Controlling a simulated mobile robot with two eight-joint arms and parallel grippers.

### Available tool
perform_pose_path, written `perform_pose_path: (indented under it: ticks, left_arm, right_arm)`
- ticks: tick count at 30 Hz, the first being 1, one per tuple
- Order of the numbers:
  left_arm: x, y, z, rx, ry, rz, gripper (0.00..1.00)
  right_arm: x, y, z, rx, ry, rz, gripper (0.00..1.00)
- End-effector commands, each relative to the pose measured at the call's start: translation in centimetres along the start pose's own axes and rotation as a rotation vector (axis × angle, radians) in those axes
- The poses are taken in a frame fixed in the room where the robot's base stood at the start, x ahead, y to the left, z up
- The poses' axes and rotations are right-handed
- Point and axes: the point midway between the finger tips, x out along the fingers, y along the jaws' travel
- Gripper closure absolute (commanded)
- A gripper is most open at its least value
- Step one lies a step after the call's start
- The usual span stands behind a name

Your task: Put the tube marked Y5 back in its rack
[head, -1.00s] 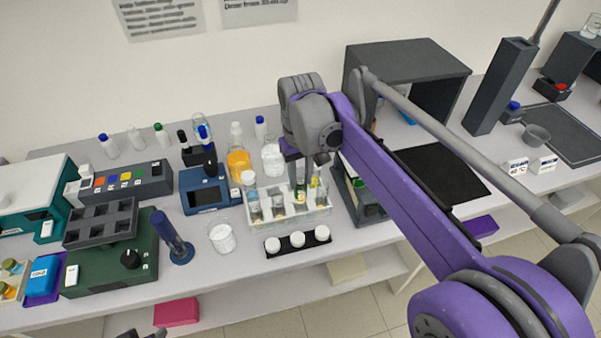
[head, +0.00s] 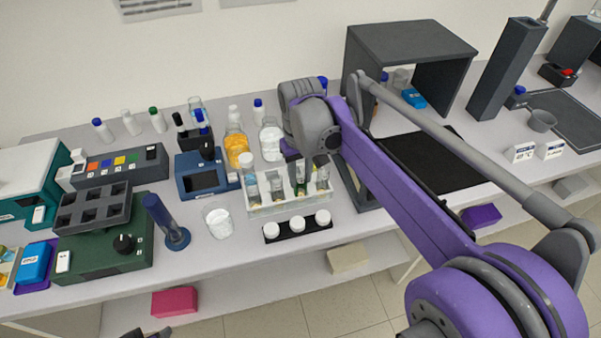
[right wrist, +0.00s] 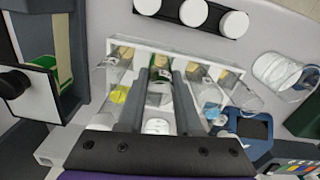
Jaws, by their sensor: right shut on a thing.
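The white rack (head: 290,204) stands on the bench near the middle of the head view, with several capped tubes upright in it. In the right wrist view the rack (right wrist: 215,64) shows from above. My right gripper (right wrist: 164,78) points into the rack, its two dark fingers shut on a tube (right wrist: 161,88) with a green band and a pale label. That tube is at one of the rack's places; whether it is fully seated is hidden. I cannot read Y5 on it. A dark sliver at the bottom edge of the head view, perhaps my left gripper (head: 146,333), is mostly cut off.
A black strip with white caps (head: 297,227) lies in front of the rack. A glass beaker (head: 218,220) and blue stand (head: 170,232) are to its left, an orange bottle (head: 237,150) behind. A dark mat (head: 435,165) lies to the right.

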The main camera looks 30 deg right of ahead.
Motion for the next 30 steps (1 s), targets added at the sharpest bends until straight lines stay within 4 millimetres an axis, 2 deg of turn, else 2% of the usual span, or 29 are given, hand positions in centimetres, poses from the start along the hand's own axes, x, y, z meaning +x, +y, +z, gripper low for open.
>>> perform_pose_path:
  ticks: [26,27,30]
  left_arm:
    - [0.31,0.00,0.27,0.000,-0.002,0.000,0.50]
    - [0.29,0.00,0.26,0.000,-0.002,0.000,0.50]
    - [0.28,0.00,0.24,0.000,-0.002,0.000,0.50]
  right_arm:
    - [0.72,0.00,-0.01,0.000,0.000,0.000,1.00]
    - [0.69,0.00,-0.01,0.000,0.000,0.000,0.61]
    - [0.67,0.00,-0.01,0.000,0.000,0.000,0.43]
